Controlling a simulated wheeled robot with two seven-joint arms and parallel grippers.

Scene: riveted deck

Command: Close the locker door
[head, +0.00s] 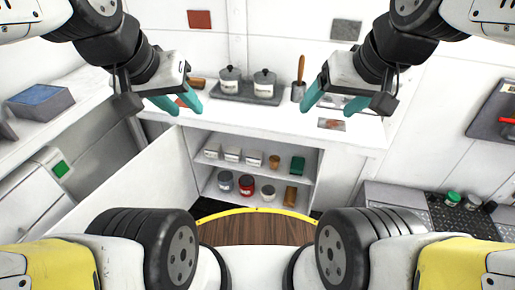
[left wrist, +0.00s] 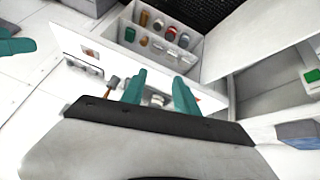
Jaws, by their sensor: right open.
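The locker (head: 307,163) is a white cupboard under the counter, with two shelves of goods showing inside. Its white door (head: 140,180) stands wide open, swung out to the left; it also shows in the left wrist view (left wrist: 255,45). My left gripper (head: 180,104) is above the counter's left part, over the door's hinge side, apart from the door. Its teal fingers (left wrist: 158,92) are spread and empty in the left wrist view. My right gripper (head: 328,98) is open and empty above the counter's right part, away from the door.
A left side counter bears a blue-topped box (head: 40,100). A dark stove-like surface (head: 465,215) with jars is at the right. A yellow-edged wooden floor patch (head: 255,230) lies in front.

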